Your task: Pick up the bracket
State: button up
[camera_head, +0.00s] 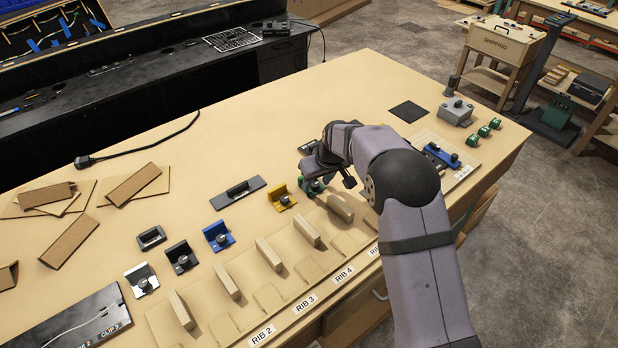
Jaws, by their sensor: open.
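Several small L-shaped brackets with round knobs stand in a slanting row on the wooden table: a white bracket (141,280), a black bracket (181,257), a blue bracket (218,236), a yellow bracket (281,198) and a green bracket (308,186). The task does not say which bracket is meant. My gripper (328,176) is open, low over the table at the green bracket, and my gripper hides part of it. Whether the fingers touch the green bracket cannot be told.
A rib board (237,307) with upright wooden blocks and RIB labels runs along the front edge. A dark handled bar (237,193) lies behind the brackets. A grey box (456,112) and green parts (484,131) stand at right. The table's back middle is clear.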

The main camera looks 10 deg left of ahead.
jog(key=shift+w+a+f, duration=0.1)
jog(key=shift+w+f, duration=0.05)
jog(key=shift+f, duration=0.15)
grip_shut()
jog(key=shift+r, duration=0.1)
